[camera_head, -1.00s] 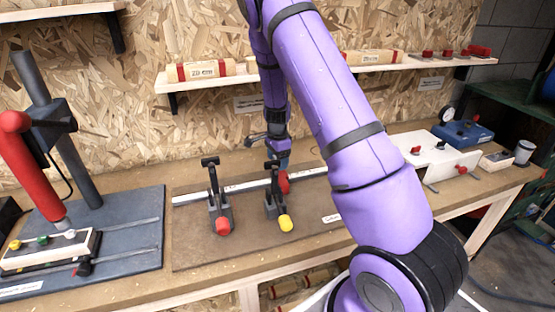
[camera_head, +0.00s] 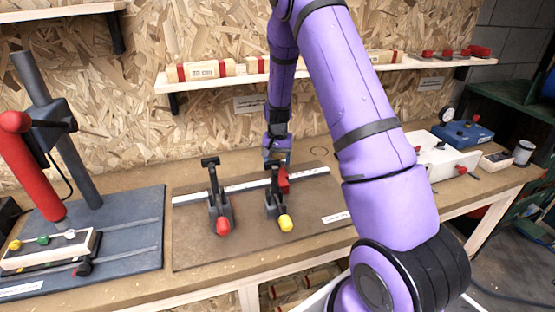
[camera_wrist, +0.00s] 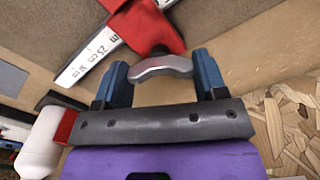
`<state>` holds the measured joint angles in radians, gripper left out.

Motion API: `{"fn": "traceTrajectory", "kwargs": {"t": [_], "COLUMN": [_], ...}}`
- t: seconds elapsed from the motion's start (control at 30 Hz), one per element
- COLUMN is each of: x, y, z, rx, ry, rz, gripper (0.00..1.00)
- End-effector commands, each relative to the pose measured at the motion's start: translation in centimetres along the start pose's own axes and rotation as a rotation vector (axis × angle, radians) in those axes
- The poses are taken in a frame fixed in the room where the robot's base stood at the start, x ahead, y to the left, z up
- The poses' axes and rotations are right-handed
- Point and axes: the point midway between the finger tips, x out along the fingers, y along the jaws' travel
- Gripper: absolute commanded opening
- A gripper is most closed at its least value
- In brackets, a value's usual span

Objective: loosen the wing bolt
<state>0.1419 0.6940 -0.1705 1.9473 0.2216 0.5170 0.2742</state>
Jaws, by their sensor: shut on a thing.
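The wing bolt (camera_wrist: 160,68) is a silver, two-winged piece in the wrist view. Its dark stem runs into a red stop block (camera_wrist: 148,24), which sits on a white measuring rail (camera_wrist: 88,55) with centimetre marks. My gripper (camera_wrist: 160,75) has its two blue fingers on either side of the wings, shut on the wing bolt. In the head view my gripper (camera_head: 277,158) is just behind the red stop block (camera_head: 283,183) on the rail (camera_head: 242,185). The wing bolt itself cannot be made out there.
Two toggle clamps stand before the rail, one with a red tip (camera_head: 222,225), one with a yellow tip (camera_head: 285,223). A red-handled press (camera_head: 35,165) stands left. A shelf (camera_head: 245,77) with wooden rolls is behind. A white block (camera_head: 445,155) is at right.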

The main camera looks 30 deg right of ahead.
Motion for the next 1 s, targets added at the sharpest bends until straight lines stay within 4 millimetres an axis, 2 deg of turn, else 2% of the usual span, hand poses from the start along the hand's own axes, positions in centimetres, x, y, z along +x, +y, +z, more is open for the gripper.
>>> {"fn": "traceTrajectory", "kwargs": {"t": [0.5, 1.0], "x": [0.23, 0.26], "y": [0.08, 0.06], "z": [0.11, 0.18], "rx": [-0.444, -0.627], "ry": [-0.004, -0.006], "rz": [0.0, 0.001], "gripper": [0.42, 0.42]}}
